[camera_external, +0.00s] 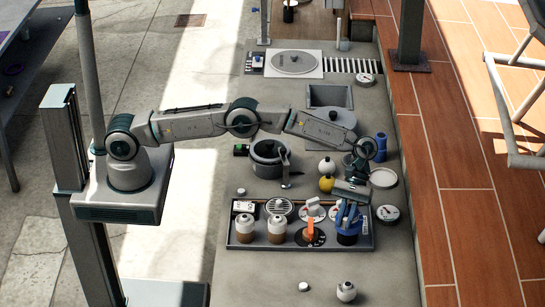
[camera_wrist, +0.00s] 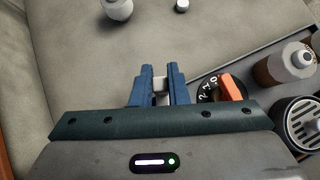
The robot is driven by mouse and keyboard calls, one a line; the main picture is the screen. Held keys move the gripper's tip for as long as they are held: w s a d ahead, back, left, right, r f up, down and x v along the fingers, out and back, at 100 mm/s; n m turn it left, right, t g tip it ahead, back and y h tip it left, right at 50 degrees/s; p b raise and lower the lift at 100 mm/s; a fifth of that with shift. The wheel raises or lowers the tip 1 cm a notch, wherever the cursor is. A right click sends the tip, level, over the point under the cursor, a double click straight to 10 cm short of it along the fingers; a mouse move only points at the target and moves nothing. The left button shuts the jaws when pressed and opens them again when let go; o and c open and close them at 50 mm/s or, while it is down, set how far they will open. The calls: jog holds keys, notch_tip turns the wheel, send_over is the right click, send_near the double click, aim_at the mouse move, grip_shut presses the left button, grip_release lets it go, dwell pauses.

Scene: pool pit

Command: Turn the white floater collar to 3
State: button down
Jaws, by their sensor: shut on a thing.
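My gripper (camera_wrist: 158,88) points down at the right end of the dark tray in the external view (camera_external: 348,222). Its blue fingers are shut on a small pale piece (camera_wrist: 160,84), which shows between them in the wrist view. This appears to be the white floater collar. The fingers hide most of it, and I cannot read any number or mark on it. Beside it is a black dial with an orange knob (camera_external: 311,232), which also shows in the wrist view (camera_wrist: 230,88). White digits are partly visible on that dial.
The tray (camera_external: 262,246) also holds two white-topped brown bottles (camera_external: 245,229) (camera_external: 277,229), a round grille (camera_external: 279,206) and a white knob (camera_external: 312,207). A yellow ball (camera_external: 326,184) and a black pot (camera_external: 268,158) stand behind. A white bottle (camera_external: 346,291) stands in front on mostly clear counter.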

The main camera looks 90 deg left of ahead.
jog(key=shift+s+a+m+g, duration=0.1)
jog(key=shift+s+m+g, duration=0.15)
jog(key=shift+m+g, duration=0.25)
dwell(0.3)
jog(key=c, duration=1.4)
grip_release()
notch_tip(320, 180, up, 4)
jog(key=shift+s+r+b, duration=0.1)
jog(key=shift+b, duration=0.7)
jog(key=s+d+r+b, duration=0.4)
jog(key=s+d+r, duration=0.2)
jog(key=s+d, duration=0.2)
jog(key=shift+r+b, duration=0.35)
jog(key=shift+r, duration=0.05)
